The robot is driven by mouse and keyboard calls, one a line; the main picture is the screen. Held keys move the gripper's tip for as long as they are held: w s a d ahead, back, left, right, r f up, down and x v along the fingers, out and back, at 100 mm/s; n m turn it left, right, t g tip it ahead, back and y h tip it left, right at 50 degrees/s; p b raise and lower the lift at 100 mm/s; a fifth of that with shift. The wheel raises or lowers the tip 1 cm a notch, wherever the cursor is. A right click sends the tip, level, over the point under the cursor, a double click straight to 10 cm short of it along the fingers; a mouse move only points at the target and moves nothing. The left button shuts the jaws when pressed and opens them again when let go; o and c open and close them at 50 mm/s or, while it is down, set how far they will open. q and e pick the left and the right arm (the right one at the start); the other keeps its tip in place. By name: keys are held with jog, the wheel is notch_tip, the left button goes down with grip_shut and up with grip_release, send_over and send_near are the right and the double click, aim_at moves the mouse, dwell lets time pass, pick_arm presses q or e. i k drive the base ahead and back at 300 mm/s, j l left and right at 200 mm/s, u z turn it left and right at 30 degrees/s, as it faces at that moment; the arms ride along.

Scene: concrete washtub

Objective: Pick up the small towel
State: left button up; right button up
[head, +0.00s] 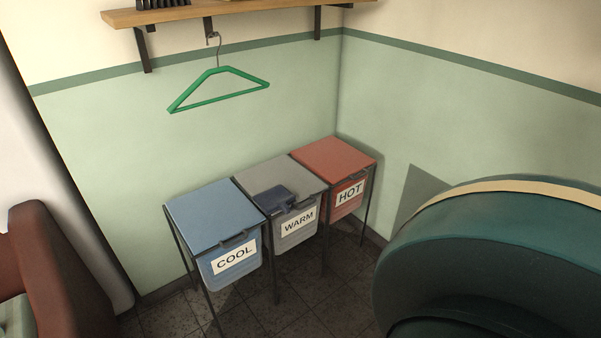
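A small dark blue item (274,197), which looks like a folded towel, lies on the grey lid of the WARM bin (303,172). It sits near the lid's front edge, by the handle. Its exact folds are too small to make out. Neither of my grippers shows in the head view.
The blue COOL bin (205,213) and red HOT bin (333,158) flank the WARM bin on thin dark legs. A green hanger (219,90) hangs under a wooden shelf (200,12). A large teal rounded object (500,260) fills the lower right. A reddish-brown object (50,255) stands lower left.

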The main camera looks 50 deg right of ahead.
aim_at(275, 198)
jog(key=z, duration=1.25)
jog(key=i+z, duration=0.25)
jog(key=i, duration=0.25)
jog(key=i+j+z, duration=0.25)
jog(key=i, duration=0.25)
jog(key=i+j+z, duration=0.25)
jog(key=i, duration=0.25)
